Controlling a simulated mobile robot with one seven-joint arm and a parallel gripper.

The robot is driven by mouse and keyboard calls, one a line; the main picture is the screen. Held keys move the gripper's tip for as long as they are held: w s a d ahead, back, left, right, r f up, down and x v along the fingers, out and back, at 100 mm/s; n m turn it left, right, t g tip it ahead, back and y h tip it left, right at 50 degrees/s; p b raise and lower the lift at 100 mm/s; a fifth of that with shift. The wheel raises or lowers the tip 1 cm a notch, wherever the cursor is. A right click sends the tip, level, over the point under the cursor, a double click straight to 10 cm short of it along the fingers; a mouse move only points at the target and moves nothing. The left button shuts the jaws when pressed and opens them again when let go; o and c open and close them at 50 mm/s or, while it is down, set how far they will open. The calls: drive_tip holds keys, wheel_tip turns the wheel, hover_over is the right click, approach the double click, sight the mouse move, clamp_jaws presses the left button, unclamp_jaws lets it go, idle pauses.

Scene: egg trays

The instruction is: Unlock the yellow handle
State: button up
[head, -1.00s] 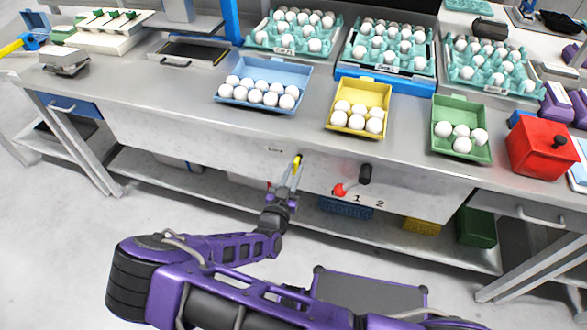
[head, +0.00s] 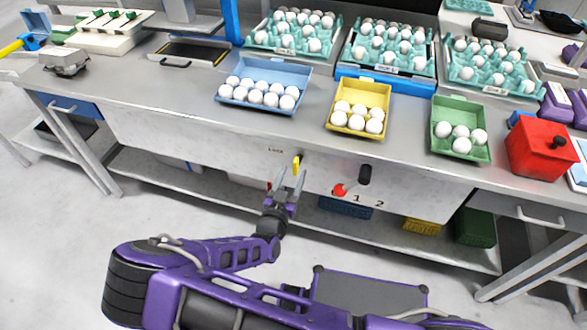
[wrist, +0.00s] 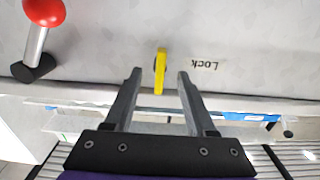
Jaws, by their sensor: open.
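The yellow handle (head: 296,163) is a small upright bar on the pale front panel under the counter, right of the word "Lock". In the wrist view the handle (wrist: 160,58) also stands upright, and the label beside it reads upside down. My gripper (head: 290,172) is open and empty, just in front of and below the handle. In the wrist view the fingers of my gripper (wrist: 160,76) appear on either side of the handle, with gaps on both sides. The remaining depth to the panel is hard to tell.
A red-knobbed lever (head: 341,190) with a black base sits on the panel to the right, by the marks 1 and 2. Blue (head: 305,69), yellow (head: 384,95) and green (head: 484,113) egg trays stand on the counter above. A lower shelf (head: 390,240) runs beneath.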

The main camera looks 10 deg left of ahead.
drive_tip(key=s+r+p, duration=0.1)
drive_tip(key=s+r, duration=0.4)
drive_tip(key=s, duration=0.5)
drive_tip(key=s+a+r+p, duration=0.1)
drive_tip(key=s+r, duration=0.4)
drive_tip(key=s, duration=0.4)
drive_tip(key=shift+s+a, duration=0.25)
drive_tip(key=shift+s, duration=0.15)
